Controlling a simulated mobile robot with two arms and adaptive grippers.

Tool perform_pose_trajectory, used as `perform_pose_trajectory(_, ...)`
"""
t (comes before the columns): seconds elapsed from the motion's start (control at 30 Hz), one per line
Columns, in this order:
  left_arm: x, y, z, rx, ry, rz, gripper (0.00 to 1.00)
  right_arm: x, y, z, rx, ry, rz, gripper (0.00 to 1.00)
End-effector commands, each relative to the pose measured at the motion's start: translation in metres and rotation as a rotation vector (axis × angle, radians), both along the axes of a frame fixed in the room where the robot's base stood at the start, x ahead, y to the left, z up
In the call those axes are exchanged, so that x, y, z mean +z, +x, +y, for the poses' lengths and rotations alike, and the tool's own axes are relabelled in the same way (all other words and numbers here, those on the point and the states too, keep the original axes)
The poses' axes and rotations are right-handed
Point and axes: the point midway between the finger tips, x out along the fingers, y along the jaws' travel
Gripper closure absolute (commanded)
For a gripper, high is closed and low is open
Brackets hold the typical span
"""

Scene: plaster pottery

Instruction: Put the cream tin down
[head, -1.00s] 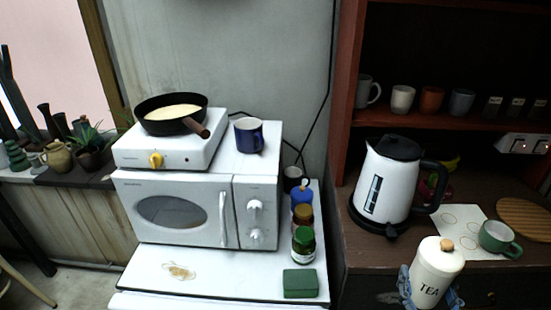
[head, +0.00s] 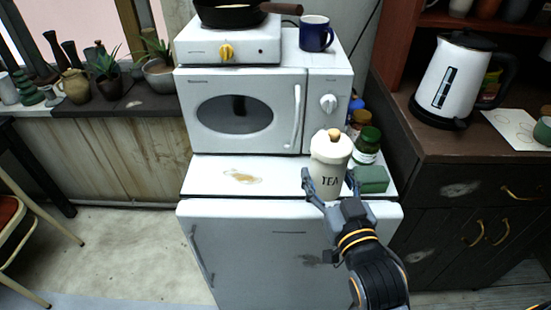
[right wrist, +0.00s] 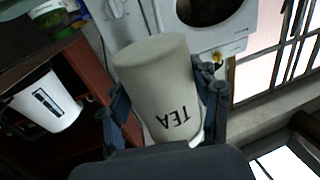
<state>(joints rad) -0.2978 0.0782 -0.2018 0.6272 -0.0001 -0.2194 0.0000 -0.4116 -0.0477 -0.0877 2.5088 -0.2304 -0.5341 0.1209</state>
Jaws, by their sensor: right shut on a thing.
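The cream tin (head: 329,170) is marked TEA and has a pale lid with a wooden knob. It is upright in the head view, in front of the microwave and over the white fridge top (head: 205,178). My right gripper (head: 329,186) is shut around its lower body, one finger on each side. In the right wrist view the tin (right wrist: 160,85) fills the space between the fingers of the gripper (right wrist: 160,105). I cannot tell whether its base touches the top. My left gripper is not in view.
A green sponge (head: 373,180) and a green-lidded jar (head: 367,146) stand close at the tin's right. The microwave (head: 245,110) is behind. A stain (head: 242,176) marks the fridge top at the left, otherwise clear. A kettle (head: 452,80) stands on the dark cabinet.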

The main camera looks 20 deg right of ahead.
Motion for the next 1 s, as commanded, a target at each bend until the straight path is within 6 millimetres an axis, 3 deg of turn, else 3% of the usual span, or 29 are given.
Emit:
perform_pose_trajectory(0.03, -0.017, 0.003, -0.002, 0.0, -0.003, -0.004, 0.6, -0.009, 0.006, 0.0, 0.0, -0.001, -0.009, 0.72)
perform_pose_trajectory(0.1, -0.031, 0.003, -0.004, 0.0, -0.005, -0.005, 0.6, -0.013, 0.014, 0.0, 0.001, -0.002, -0.01, 0.72)
perform_pose_trajectory(0.23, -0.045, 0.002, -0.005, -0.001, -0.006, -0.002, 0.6, -0.022, 0.04, 0.0, 0.001, -0.002, -0.007, 0.72)
perform_pose_trajectory(0.4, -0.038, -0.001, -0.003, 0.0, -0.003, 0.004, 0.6, -0.036, 0.083, -0.001, 0.001, -0.001, -0.001, 0.72)
perform_pose_trajectory(0.6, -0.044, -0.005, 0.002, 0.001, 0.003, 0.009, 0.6, -0.074, 0.114, -0.001, 0.0, -0.001, 0.001, 0.72)
perform_pose_trajectory(0.87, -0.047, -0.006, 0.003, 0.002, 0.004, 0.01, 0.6, -0.094, 0.131, -0.001, 0.001, 0.0, 0.0, 0.72)
perform_pose_trajectory(1.0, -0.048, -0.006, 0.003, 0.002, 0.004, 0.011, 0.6, -0.115, 0.133, -0.002, 0.0, 0.0, 0.003, 0.72)
